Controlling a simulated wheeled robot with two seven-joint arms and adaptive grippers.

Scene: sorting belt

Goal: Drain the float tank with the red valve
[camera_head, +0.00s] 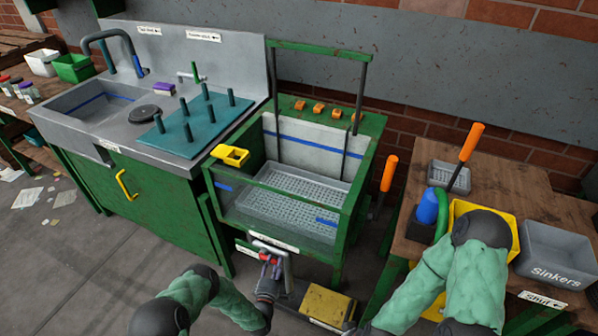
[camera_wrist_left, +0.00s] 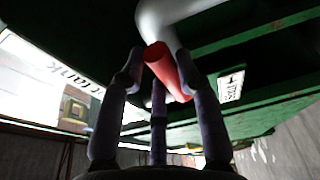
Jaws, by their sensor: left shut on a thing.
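The float tank (camera_head: 227,203) is a green-framed, clear-fronted tank in the middle of the head view, with a grey perforated tray (camera_head: 290,183) inside. I cannot tell its water level. The red valve (camera_head: 264,257) sits low on the tank's front, by a pale pipe. In the left wrist view the red handle (camera_wrist_left: 168,68) lies between my fingers, beside the curved white pipe (camera_wrist_left: 165,18). My left gripper (camera_head: 269,261) is shut on the red valve handle. My right arm shows at the lower right, but its gripper is out of view.
A yellow box (camera_head: 327,305) stands on the floor below the tank. At left is a sink counter (camera_head: 160,165) with a teal peg board (camera_head: 185,142). At right a wooden bench holds a grey Sinkers bin (camera_head: 556,262), a yellow bin and a blue bottle (camera_head: 428,206).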

